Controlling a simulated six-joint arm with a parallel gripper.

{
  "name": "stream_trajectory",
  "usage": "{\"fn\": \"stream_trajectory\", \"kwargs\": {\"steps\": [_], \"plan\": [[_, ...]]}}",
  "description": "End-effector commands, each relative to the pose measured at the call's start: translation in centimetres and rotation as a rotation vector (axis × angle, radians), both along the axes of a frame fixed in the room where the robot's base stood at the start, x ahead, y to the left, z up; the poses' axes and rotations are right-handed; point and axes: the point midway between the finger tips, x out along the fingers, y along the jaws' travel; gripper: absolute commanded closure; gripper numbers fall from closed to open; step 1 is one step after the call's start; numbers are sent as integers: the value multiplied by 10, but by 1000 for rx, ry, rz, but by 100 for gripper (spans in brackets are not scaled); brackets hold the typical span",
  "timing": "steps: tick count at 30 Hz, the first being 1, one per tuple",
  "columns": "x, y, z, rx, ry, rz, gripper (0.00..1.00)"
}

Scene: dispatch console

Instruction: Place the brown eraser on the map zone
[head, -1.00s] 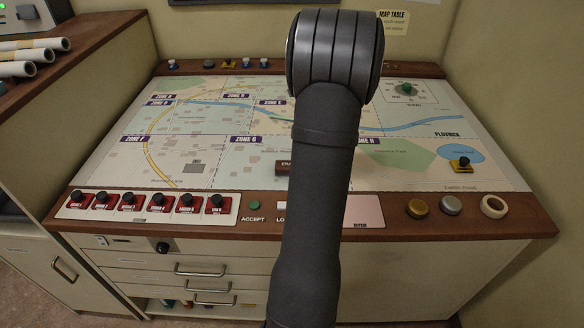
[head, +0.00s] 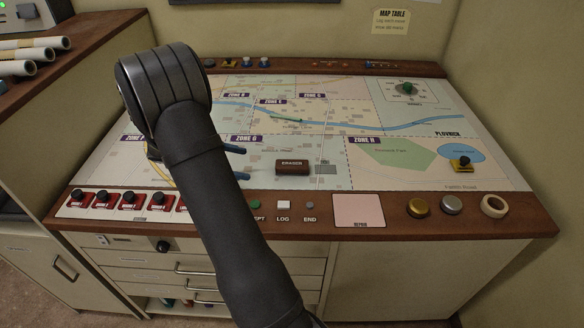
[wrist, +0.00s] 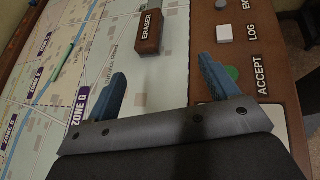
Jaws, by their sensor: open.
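The brown eraser (head: 293,168) lies on the printed map (head: 420,118), to the right of the Zone G label and near the map's front edge. In the wrist view the eraser (wrist: 148,42) sits just beyond the fingertips, between their lines. My gripper (head: 241,163) is open and empty, with two blue fingers pointing right toward the eraser, apart from it. The fingers also show in the wrist view (wrist: 160,72). My arm hides the map's left part.
A green pen (head: 286,118) lies on the map. A small black-and-yellow piece (head: 461,163) stands at right.

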Motion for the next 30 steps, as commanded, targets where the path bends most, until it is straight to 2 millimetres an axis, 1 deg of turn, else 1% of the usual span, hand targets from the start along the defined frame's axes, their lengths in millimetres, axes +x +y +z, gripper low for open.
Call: {"fn": "stream_trajectory", "kwargs": {"steps": [1,3,5,7,11,18,21,24,30], "plan": [[-1,9,2,-42,29,61,20],[-1,17,4,-86,61,119,20],[0,20,5,-109,76,148,20],[2,17,4,-119,85,161,20],[9,-2,-4,-121,87,158,20],[28,-48,-24,-118,85,156,20],[35,-64,-32,-118,85,157,20],[40,-76,-37,-118,85,157,20],[44,-85,-41,-117,82,158,20]]}}
